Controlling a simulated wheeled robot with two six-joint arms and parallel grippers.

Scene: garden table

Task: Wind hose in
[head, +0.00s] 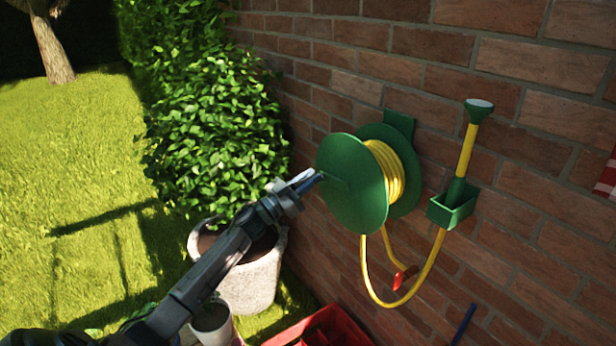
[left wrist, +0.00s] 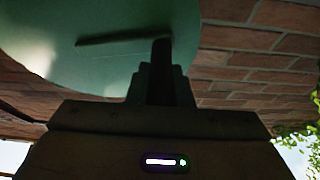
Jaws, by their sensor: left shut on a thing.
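The green hose reel (head: 350,160) is mounted on the brick wall, with yellow hose (head: 390,170) wound on its drum. The hose hangs below the reel in a loop (head: 385,298) and rises to a green holder (head: 452,208), where a green-headed nozzle (head: 479,108) stands upright. My left gripper (head: 312,181) is at the outer side disc, shut on the crank handle, which its fingers mostly hide. In the left wrist view, the dark handle (left wrist: 161,62) is between my fingers, and the crank bar (left wrist: 112,40) runs left across the disc.
A pale stone pot (head: 252,272) and a smaller pot (head: 212,322) stand below my left arm. A red crate (head: 335,325) is at the bottom. A red piece (head: 402,278) shows near the hanging hose. A leafy bush (head: 215,130) is left of the reel.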

